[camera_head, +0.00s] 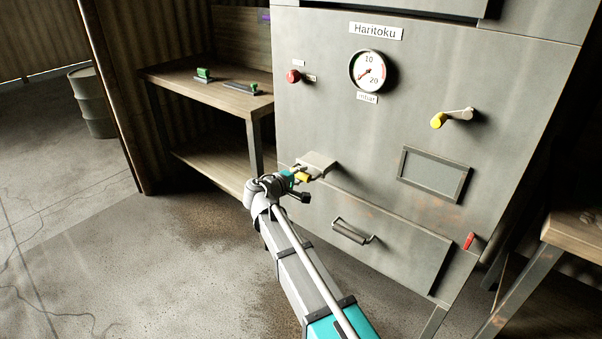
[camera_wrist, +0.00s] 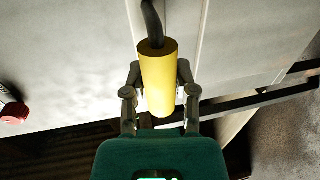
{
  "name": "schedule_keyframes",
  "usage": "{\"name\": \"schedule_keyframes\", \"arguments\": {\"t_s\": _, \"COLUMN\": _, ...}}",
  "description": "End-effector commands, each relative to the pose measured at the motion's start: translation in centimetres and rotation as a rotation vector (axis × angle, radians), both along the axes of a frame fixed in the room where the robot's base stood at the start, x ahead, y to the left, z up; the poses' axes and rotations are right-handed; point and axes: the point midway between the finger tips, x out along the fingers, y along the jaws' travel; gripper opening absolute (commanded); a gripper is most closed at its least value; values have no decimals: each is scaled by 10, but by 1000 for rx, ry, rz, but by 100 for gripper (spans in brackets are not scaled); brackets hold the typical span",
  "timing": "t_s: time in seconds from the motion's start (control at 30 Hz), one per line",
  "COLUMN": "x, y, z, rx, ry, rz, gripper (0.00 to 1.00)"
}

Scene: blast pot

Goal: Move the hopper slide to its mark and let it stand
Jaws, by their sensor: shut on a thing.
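My gripper (camera_head: 297,178) is at the left part of the grey cabinet front, low down. In the wrist view my gripper (camera_wrist: 159,98) has a finger on each side of a yellow cylindrical grip (camera_wrist: 158,72) and is shut on it. The grip sits on a dark bent rod (camera_wrist: 152,22) that runs up toward a pale grey surface. In the head view the yellow grip (camera_head: 303,176) shows small, just below a light grey plate (camera_head: 318,161) that sticks out from the cabinet. I take this to be the hopper slide. I cannot make out a mark for it.
The cabinet (camera_head: 350,130) carries a gauge (camera_head: 368,71), a red knob (camera_head: 293,76), a yellow-knobbed lever (camera_head: 440,119), a framed panel (camera_head: 433,175) and a lower drawer handle (camera_head: 352,231). A wooden bench (camera_head: 225,98) stands left, another table (camera_head: 580,228) right. Floor is open at left.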

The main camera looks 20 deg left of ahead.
Motion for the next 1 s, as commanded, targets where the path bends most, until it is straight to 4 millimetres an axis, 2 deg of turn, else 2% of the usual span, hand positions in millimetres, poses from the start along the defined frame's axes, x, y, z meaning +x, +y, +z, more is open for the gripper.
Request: {"name": "schedule_keyframes", "arguments": {"t_s": 1.0, "x": 34, "y": -13, "z": 1, "rx": -1, "ry": -2, "rz": 1, "gripper": 0}}
